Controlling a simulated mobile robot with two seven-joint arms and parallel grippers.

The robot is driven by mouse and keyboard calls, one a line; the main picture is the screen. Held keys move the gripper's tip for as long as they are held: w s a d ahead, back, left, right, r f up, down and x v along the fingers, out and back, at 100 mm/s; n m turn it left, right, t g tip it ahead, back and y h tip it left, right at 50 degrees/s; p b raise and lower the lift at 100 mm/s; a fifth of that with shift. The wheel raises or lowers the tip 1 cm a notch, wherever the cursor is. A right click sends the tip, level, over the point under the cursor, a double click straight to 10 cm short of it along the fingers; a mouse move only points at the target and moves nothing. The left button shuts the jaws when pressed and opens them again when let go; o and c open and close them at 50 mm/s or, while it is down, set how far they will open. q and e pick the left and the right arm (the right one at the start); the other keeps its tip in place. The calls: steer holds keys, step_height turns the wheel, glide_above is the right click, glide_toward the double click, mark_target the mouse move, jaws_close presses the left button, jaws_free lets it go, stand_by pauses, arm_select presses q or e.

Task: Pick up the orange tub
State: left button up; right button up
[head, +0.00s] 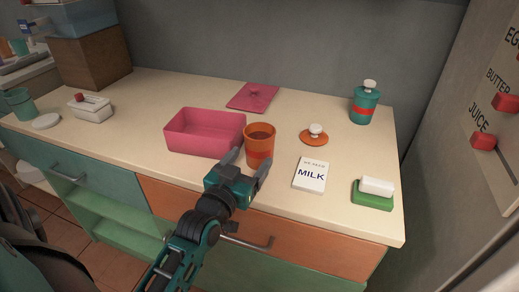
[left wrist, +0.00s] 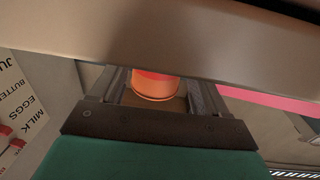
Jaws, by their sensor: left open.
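The orange tub (head: 260,148) stands upright and open-topped on the counter, with a red band around it. It touches or nearly touches the right end of the pink bin. My left gripper (head: 248,162) is open at the tub's near side, one finger to its left and one to its right. In the left wrist view the tub (left wrist: 154,86) shows between the two fingers, its upper part hidden by a pale surface across the top. I cannot tell whether the fingers touch it. My right gripper is not in view.
A pink bin (head: 192,147) stands left of the tub. A teal canister (head: 364,105) and a pink lid (head: 253,97) are farther back.

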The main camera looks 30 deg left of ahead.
mark_target(259, 136)
arm_select(q)
steer(key=shift+w+a, duration=0.15)
steer(key=shift+w, duration=1.25)
steer(key=c, duration=0.8)
steer(key=shift+r, duration=0.2)
